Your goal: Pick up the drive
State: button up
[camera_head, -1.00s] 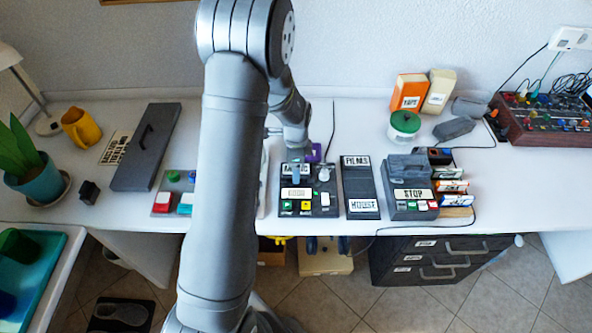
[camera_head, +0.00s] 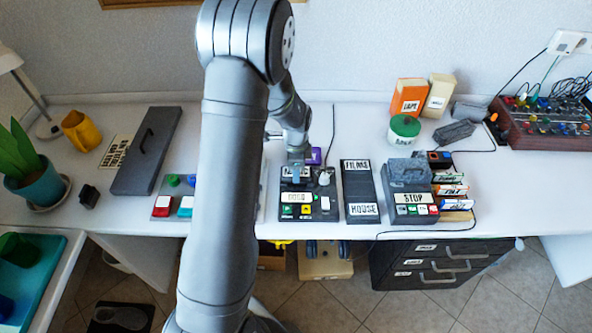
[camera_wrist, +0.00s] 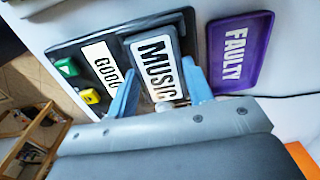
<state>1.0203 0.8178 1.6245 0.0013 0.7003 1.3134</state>
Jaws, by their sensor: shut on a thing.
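The drive is a dark grey block with a white MUSIC label (camera_wrist: 155,62). It sits at the black station with the GOOD label (camera_wrist: 100,62) in the wrist view. In the head view the drive (camera_head: 295,172) is at the station's far part, partly hidden by my gripper. My gripper (camera_wrist: 160,88) has its two pale blue fingers on either side of the drive's near end and is shut on it. In the head view my gripper (camera_head: 297,160) is low over the station (camera_head: 325,212). I cannot tell whether the drive is raised off the station.
A purple FAULTY tray (camera_wrist: 238,52) lies close to the right in the wrist view. A dark FILMS/HOUSE unit (camera_head: 360,192) and a STOP unit (camera_head: 410,205) stand right of the station. A cable (camera_head: 332,130) runs behind.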

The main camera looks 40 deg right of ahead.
jog(key=r, duration=0.4)
jog(key=shift+s+d, duration=0.1)
jog(key=shift+s, duration=0.25)
jog(key=s+r, duration=0.6)
jog(key=s, duration=0.4)
jog(key=w+a+f+n, duration=0.3)
jog(key=w+a+n, duration=0.5)
jog(key=w+a, duration=0.2)
jog(key=w+a+f+n, duration=0.3)
jog(key=w+a+n, duration=0.5)
jog(key=a, duration=0.6)
jog(key=w+a+f+n, duration=0.3)
jog(key=w+a+n, duration=0.5)
jog(key=w+a, duration=0.4)
jog(key=shift+w+a+n, duration=0.1)
jog(key=shift+w+n, duration=0.2)
jog(key=shift+w, duration=0.3)
jog(key=a, duration=0.2)
jog(key=a+n, duration=0.1)
jog(key=a, duration=0.2)
jog(key=w+a+n, duration=0.1)
jog(key=a, duration=0.1)
jog(key=shift+a+f, duration=0.2)
jog(key=shift+f, duration=0.15)
jog(key=shift+a, duration=0.5)
